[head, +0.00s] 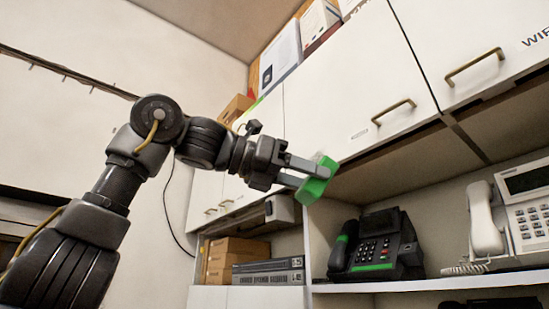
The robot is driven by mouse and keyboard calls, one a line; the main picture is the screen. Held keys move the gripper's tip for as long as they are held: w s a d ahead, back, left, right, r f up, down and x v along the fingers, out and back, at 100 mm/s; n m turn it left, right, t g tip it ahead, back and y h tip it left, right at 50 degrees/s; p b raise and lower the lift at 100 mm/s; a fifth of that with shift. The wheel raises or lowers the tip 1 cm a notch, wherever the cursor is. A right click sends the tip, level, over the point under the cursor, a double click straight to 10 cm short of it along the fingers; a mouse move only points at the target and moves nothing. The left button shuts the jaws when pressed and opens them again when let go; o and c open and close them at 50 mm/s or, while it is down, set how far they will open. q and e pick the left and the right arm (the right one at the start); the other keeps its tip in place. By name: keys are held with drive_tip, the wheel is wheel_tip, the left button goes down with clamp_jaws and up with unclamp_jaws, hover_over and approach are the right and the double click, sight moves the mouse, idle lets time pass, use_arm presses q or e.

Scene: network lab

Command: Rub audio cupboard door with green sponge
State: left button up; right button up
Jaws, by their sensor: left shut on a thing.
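My left gripper (305,176) is shut on the green sponge (318,180), which shows bright green with a pale strip along its upper edge. The sponge is in front of the lower left part of a white cupboard door (352,85) with a brass handle (393,112). I cannot tell whether the sponge touches the door. My right gripper is not in view.
Below the cupboards, a shelf (440,284) holds a black phone (376,246) and a white phone (510,215). Cardboard boxes (232,250) and grey devices (268,272) stand at lower left. Boxes and binders (281,52) sit on top of the cupboards.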

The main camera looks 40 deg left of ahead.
use_arm(q)
drive_tip(key=s+a+r+n+t+y+p, duration=0.1)
drive_tip(key=s+a+r+n+t+y, duration=0.2)
drive_tip(key=s+a+r+t, duration=0.3)
drive_tip(key=shift+a+r+n+t, duration=0.6)
drive_tip(key=shift+a+r+t, duration=1)
drive_tip(key=shift+a+r, duration=1.9)
